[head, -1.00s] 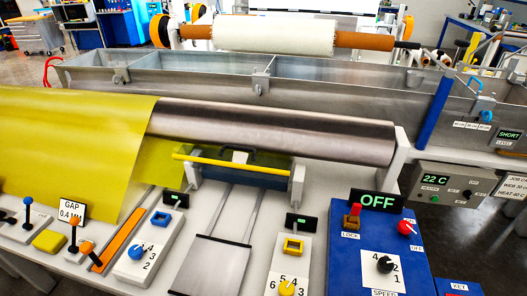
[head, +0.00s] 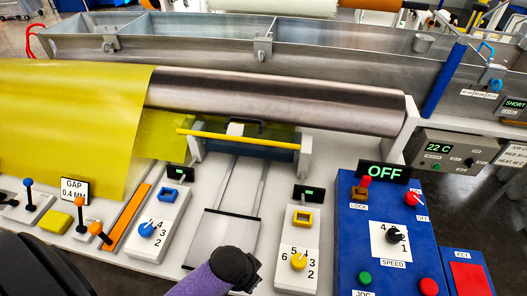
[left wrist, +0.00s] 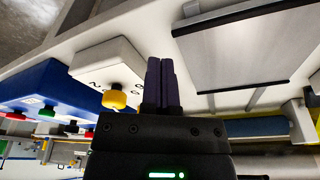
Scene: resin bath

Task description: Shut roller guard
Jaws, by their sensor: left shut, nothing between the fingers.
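The roller guard (head: 240,150) looks like a dark translucent blue panel with a yellow front bar (head: 238,139) and a black handle, between two pale end brackets (head: 304,155). It lies low in front of the steel roller (head: 280,100); I cannot tell its exact angle. The guard's blue panel and yellow bar also show at the lower right of the left wrist view (left wrist: 268,128). My left gripper (head: 238,266) is at the bottom centre, in front of the grey sliding plate (head: 222,238) and clear of the guard. Its dark purple fingers (left wrist: 160,82) are together and empty. My right gripper is not in view.
A white switch box with a yellow knob (head: 299,261) stands right of the plate, another with a blue knob (head: 147,229) left of it. The blue control panel (head: 352,250) with an OFF display is at right. Yellow sheet (head: 70,120) covers the left. A metal trough (head: 190,45) is behind.

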